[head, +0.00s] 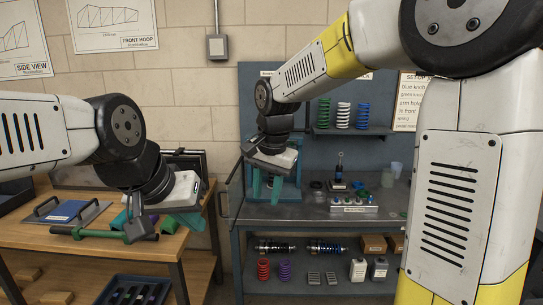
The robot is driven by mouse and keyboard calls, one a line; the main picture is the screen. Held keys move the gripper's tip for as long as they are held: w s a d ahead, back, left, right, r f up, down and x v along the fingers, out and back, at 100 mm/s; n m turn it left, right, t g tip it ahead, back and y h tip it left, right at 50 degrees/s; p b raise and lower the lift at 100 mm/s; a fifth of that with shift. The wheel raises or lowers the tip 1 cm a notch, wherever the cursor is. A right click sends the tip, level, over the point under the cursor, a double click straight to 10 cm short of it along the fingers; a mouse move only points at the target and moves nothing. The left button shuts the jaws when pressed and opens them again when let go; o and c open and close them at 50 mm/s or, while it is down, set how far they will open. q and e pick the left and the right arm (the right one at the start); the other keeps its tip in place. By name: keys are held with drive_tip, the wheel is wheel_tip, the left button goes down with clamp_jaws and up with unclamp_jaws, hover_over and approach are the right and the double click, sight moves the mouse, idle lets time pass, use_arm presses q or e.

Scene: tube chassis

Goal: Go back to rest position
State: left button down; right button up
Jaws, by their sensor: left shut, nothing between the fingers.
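My left gripper (137,226) is at the left, over the front right part of the wooden table.
The wooden table (28,238) holds a grey plate with a blue sheet (66,211). The blue workbench (300,212) carries a labelled knob box (354,204), a small dark stand and cups. Springs (343,115) stand on its upper shelf. A dark tray (133,290) lies low in front.

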drive_tip(key=s+d+r+n+t, duration=0.1)
drive_tip(key=s+d+n+t, duration=0.1)
drive_tip(key=s+d, duration=0.5)
drive_tip(key=s+d+r+n+t+y, duration=0.1)
drive_tip(key=s+d+r+n+t, duration=0.1)
drive_tip(key=s+d, duration=0.6)
drive_tip(key=shift+s+d+n, duration=0.2)
drive_tip(key=shift+s+n, duration=0.4)
drive_tip(key=shift+s, duration=0.15)
